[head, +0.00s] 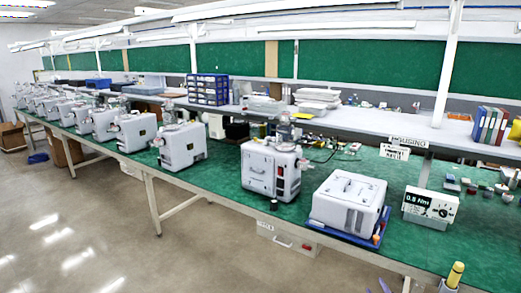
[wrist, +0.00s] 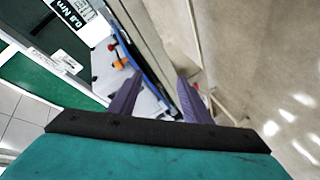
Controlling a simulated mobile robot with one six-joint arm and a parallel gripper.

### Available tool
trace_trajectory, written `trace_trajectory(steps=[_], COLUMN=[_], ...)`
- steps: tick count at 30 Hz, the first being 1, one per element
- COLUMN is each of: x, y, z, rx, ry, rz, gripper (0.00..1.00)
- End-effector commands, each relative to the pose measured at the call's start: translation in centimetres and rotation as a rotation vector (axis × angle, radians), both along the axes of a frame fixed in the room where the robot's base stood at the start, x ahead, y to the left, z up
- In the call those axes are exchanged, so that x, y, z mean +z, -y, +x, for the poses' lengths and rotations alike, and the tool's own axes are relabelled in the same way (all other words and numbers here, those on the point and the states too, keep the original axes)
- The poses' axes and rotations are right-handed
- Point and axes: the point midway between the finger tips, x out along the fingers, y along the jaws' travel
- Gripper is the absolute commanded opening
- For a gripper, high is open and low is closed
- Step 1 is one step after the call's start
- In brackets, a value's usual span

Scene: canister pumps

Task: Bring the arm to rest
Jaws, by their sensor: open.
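My gripper (wrist: 157,95) shows in the wrist view with its two purple fingers apart and nothing between them. Behind the fingers, the wrist view shows the bench's front edge, the blue tray (wrist: 143,58) with orange and red parts, and bare floor to the right. In the head view, a light grey pump housing (head: 348,203) sits on this blue tray (head: 372,240) near the front edge of the green bench. I cannot clearly make out my gripper in the head view.
The green bench (head: 230,187) carries a row of canister pumps, the nearest a grey pump (head: 271,170). A torque display (head: 430,207) stands right of the tray. A yellow-handled tool (head: 455,275) stands at the lower right. The floor (head: 80,225) in front is clear.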

Motion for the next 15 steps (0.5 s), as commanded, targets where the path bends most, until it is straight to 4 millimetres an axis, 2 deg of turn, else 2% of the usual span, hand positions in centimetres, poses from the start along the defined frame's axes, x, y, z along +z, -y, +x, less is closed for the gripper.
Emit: trace_trajectory(steps=[1,8,15], x=[-1.5,-7.4,-14.2], y=[-2.0,-8.8,-15.5], z=[0.1,-0.3,-3.0], rx=[0.003,-0.02,-0.073], ry=[-0.021,-0.136,-0.304], rz=[0.02,0.108,0.2], gripper=[0.44,0.44,0.44])
